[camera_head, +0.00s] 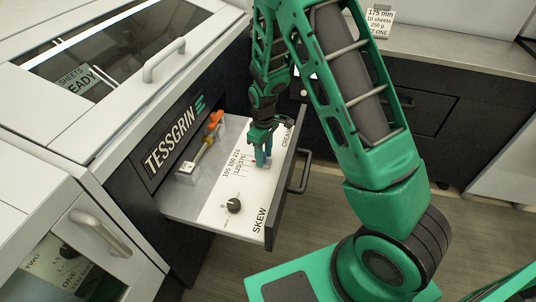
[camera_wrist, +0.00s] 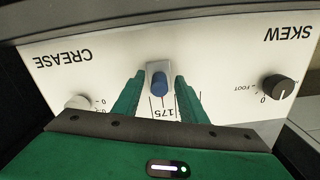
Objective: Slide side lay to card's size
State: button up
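The side lay's blue knob (camera_wrist: 159,84) stands on a small grey plate in the white drawer panel (camera_wrist: 225,62). In the wrist view, a scale with the label 175 lies just on my side of it. My gripper (camera_wrist: 160,78) is open, with one green finger on each side of the knob and gaps showing. In the head view my gripper (camera_head: 262,158) is low over the panel, by the scale (camera_head: 236,163), and mostly hides the knob. The card (camera_head: 379,22) stands on the back counter and reads 175 mm, 10 sheets, 250 g.
The skew dial (camera_head: 234,205) is at the panel's near end; the pale crease dial (camera_wrist: 77,102) shows in the wrist view. The drawer handle (camera_head: 300,172) sticks out in front.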

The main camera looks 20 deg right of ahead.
notch_tip(320, 180, up, 11)
dwell(0.6)
jog(key=shift+f, duration=0.1)
